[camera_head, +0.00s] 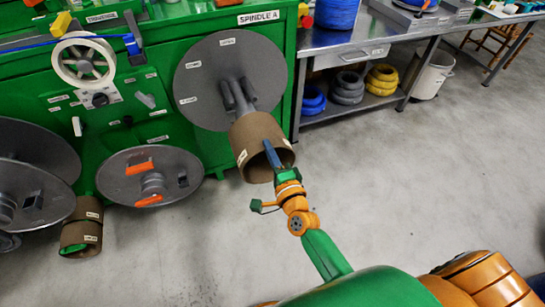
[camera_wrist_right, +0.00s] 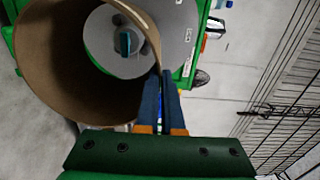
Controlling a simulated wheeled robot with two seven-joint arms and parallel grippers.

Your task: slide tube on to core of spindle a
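The brown cardboard tube (camera_head: 257,132) is held in front of spindle A, a grey disc (camera_head: 205,65) on the green machine. The spindle's core (camera_head: 237,95) is a set of dark prongs pointing outward. In the head view the prongs run down to the tube's far rim; I cannot tell if their tips are inside. In the right wrist view the core (camera_wrist_right: 125,42) shows through the tube (camera_wrist_right: 75,105), right of its middle. My right gripper (camera_head: 270,148) is shut on the tube's wall, its blue fingers (camera_wrist_right: 163,85) pinching the rim. My left gripper is out of view.
Floor (camera_head: 400,190) at right is clear.

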